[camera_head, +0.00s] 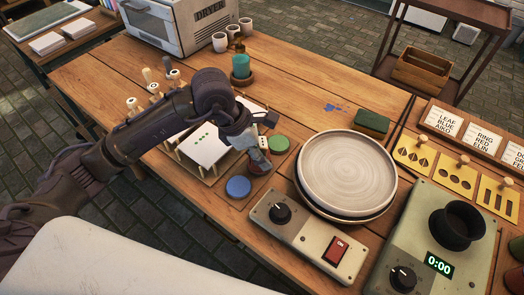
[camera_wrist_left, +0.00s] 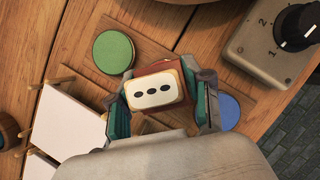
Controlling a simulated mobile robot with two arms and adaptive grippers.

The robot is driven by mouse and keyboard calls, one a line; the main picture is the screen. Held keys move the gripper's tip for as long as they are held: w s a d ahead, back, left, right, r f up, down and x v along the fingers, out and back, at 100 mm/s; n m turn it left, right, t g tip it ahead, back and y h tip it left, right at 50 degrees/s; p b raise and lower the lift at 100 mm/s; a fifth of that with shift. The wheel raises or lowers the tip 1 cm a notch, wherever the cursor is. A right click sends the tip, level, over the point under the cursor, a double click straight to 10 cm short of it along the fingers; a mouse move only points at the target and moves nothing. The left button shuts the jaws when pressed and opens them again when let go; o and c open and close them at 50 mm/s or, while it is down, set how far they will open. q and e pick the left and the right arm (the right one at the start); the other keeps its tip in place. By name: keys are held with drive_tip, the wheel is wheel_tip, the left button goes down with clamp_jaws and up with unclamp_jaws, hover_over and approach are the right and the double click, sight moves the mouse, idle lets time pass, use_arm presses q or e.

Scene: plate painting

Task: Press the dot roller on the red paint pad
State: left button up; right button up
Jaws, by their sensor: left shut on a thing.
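My left gripper (camera_head: 257,155) is over the paint-pad tray between the green pad (camera_head: 278,144) and the blue pad (camera_head: 238,187). The green pad (camera_wrist_left: 113,52) and the blue pad (camera_wrist_left: 229,112) show on either side of the roller. My right gripper is not in view.
A round plate (camera_head: 347,172) sits right of the pads, behind a control box (camera_head: 312,235) with a knob and red switch. A rack with white cards (camera_head: 205,145) stands left of the gripper.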

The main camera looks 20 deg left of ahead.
sight(262, 141)
use_arm(q)
drive_tip(key=shift+f, duration=0.1)
idle(0.3)
drive_tip(key=shift+r+p, duration=1.2)
drive_tip(key=shift+r, duration=0.8)
drive_tip(key=shift+r+p, duration=0.85)
drive_tip(key=shift+r, duration=0.7)
